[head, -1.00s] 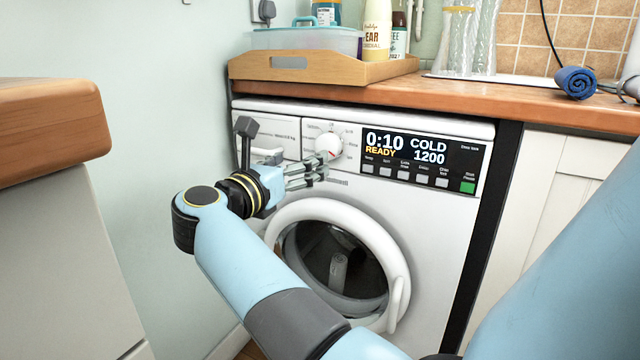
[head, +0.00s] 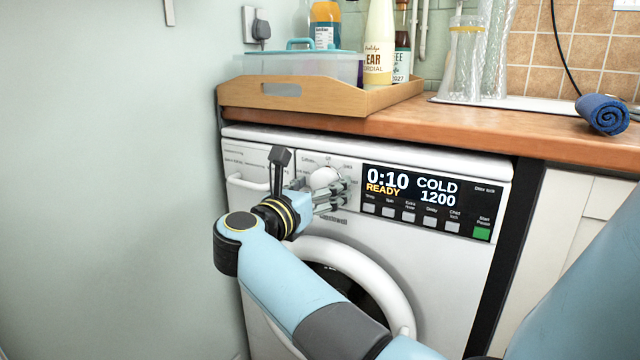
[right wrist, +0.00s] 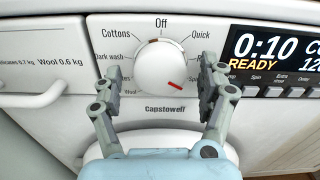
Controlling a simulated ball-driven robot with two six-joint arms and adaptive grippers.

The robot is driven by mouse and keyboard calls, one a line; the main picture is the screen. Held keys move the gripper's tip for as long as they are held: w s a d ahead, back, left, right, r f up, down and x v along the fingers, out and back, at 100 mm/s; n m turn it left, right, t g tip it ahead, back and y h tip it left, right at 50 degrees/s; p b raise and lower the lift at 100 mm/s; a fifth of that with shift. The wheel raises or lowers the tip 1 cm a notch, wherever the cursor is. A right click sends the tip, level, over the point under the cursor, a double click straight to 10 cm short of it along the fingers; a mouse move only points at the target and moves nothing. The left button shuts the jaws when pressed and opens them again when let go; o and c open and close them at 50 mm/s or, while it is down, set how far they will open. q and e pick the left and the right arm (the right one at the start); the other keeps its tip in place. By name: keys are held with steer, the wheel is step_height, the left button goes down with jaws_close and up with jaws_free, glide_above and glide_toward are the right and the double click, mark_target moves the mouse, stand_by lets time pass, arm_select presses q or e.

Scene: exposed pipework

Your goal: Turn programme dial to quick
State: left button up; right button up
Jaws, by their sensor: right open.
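The white round programme dial (head: 325,179) is on the left part of the washing machine's front panel. In the right wrist view the dial (right wrist: 160,66) has a red mark toward the lower right. The label "Quick" (right wrist: 201,34) is at the upper right of the dial, with "Off" at the top and "Cottons" at the upper left. My right gripper (head: 322,197) is in front of the dial and partly covers its lower side. In the right wrist view my right gripper (right wrist: 162,78) is open, one finger on each side of the dial, with gaps visible. My left gripper is out of view.
The display (head: 412,190) reads 0:10, READY, COLD, 1200, with buttons below it. The drawer handle (right wrist: 40,97) is left of the dial. The round door (head: 375,262) is below. A wooden tray (head: 290,100) stands on the worktop (head: 470,125) above.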

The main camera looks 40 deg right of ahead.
steer(key=c, duration=1.2)
